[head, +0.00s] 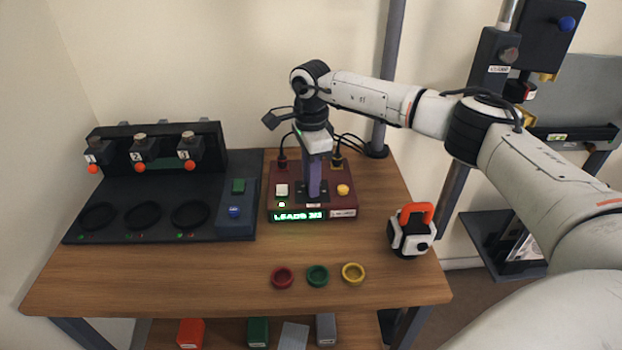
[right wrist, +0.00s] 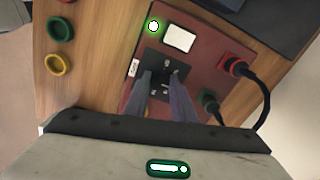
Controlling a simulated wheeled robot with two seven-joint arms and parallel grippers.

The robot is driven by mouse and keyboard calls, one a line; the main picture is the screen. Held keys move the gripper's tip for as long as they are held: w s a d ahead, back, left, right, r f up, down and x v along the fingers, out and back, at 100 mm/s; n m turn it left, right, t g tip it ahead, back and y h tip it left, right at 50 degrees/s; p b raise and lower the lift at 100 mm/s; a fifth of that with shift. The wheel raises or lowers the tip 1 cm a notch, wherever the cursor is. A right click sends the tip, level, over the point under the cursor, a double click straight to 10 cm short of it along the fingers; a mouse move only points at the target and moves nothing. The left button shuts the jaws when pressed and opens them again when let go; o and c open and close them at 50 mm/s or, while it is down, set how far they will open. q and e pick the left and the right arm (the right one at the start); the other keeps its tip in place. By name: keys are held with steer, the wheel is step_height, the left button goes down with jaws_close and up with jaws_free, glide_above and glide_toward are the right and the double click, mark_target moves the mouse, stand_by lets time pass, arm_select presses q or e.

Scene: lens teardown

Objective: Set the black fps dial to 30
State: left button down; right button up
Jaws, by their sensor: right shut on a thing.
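The maroon box (head: 288,172) stands on the table and has a black square plate (head: 325,187) on its top. The plate also shows in the right wrist view (right wrist: 156,58), with small white marks around its middle. My right gripper (head: 313,192) points straight down at the plate. Its fingers (right wrist: 171,88) are shut at the plate's middle, on the black fps dial, which they mostly hide. I cannot read the dial's setting. A lit green display (head: 297,216) is on the box's front; its text is too small to read surely. My left gripper is not in view.
A white button (head: 282,190) and a yellow button (head: 343,190) flank the plate. Cables with plugs (right wrist: 236,66) rise at the box's back. Red, green and yellow rings (head: 353,272) lie in front. A dark station (head: 130,190) is left; a white device with an orange handle (head: 410,238) is right.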

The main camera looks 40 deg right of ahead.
steer(key=shift+w+r, duration=0.1)
steer(key=o, duration=1.1)
steer(key=shift+c, duration=0.2)
step_height(320, 180, up, 10)
